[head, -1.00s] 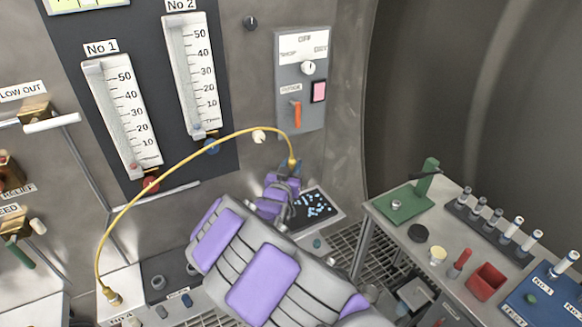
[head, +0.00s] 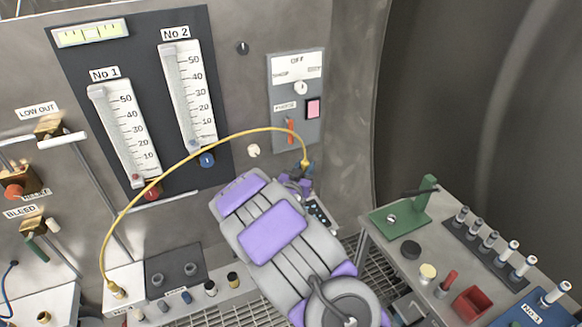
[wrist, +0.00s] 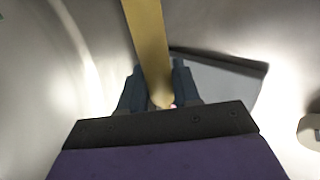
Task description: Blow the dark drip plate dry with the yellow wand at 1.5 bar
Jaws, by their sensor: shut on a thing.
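My gripper (head: 298,184) is shut on the yellow wand (head: 306,164), close to the back wall. In the wrist view the wand (wrist: 150,45) runs between the two dark fingers (wrist: 158,92). A yellow hose (head: 190,155) arcs from the wand down to a brass fitting (head: 117,291) at lower left. The dark drip plate (head: 319,213) lies just below the gripper, with pale blue drops on it. My arm hides most of it. The wand's outlet end is hidden in the head view.
A wall panel (head: 312,78) reads OFF and carries a white knob (head: 300,88), an orange lever (head: 290,130) and a pink square. Two gauges, No 1 (head: 125,135) and No 2 (head: 188,95), hang left. A crowded side table (head: 380,237) stands at right.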

